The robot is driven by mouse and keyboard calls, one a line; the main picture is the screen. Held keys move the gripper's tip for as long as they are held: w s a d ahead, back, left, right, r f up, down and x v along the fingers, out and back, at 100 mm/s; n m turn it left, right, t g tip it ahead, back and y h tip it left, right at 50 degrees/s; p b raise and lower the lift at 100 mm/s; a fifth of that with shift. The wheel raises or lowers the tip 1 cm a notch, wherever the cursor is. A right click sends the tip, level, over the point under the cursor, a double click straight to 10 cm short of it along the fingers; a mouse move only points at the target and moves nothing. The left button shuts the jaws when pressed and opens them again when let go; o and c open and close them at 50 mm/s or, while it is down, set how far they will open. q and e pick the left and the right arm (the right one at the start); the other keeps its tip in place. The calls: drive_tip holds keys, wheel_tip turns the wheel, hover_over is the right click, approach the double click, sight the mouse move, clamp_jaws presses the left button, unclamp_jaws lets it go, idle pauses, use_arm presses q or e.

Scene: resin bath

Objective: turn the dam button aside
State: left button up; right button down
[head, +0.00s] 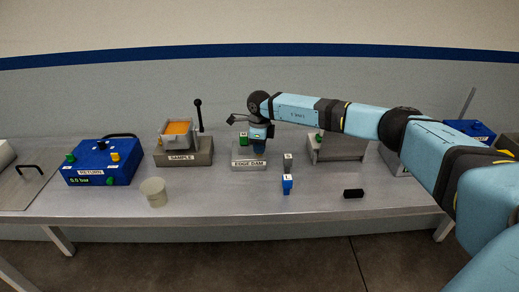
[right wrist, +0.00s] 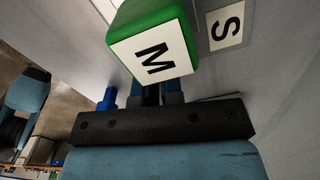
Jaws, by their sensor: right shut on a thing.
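The edge dam station (head: 249,163) is a grey block with a label on its front, near the middle of the table. A green block marked M (head: 243,138) is on it, and I take this to be the dam button. It fills the upper middle of the right wrist view (right wrist: 150,42), with its M label towards the camera. My right gripper (head: 257,146) reaches down at the station and is shut on the green block. Its fingers (right wrist: 158,94) are partly hidden behind the block. A plate marked S (right wrist: 226,25) lies beside the block. My left gripper is not in view.
A grey block (head: 288,161) and a blue block (head: 287,183) stand in front of the station. The sample station (head: 183,157) with a lever and the blue return box (head: 103,164) are at left. A pale cup (head: 154,192) and a black cylinder (head: 353,194) are near the front edge.

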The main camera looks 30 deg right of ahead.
drive_tip(key=shift+n, duration=0.7)
drive_tip(key=shift+n+b, duration=0.3)
drive_tip(key=shift+n, duration=0.2)
drive_tip(key=c, duration=1.3)
unclamp_jaws()
drive_tip(key=shift+o, duration=0.2)
drive_tip(key=shift+r, duration=0.15)
wheel_tip(320, 180, up, 14)
drive_tip(key=shift+f, duration=0.2)
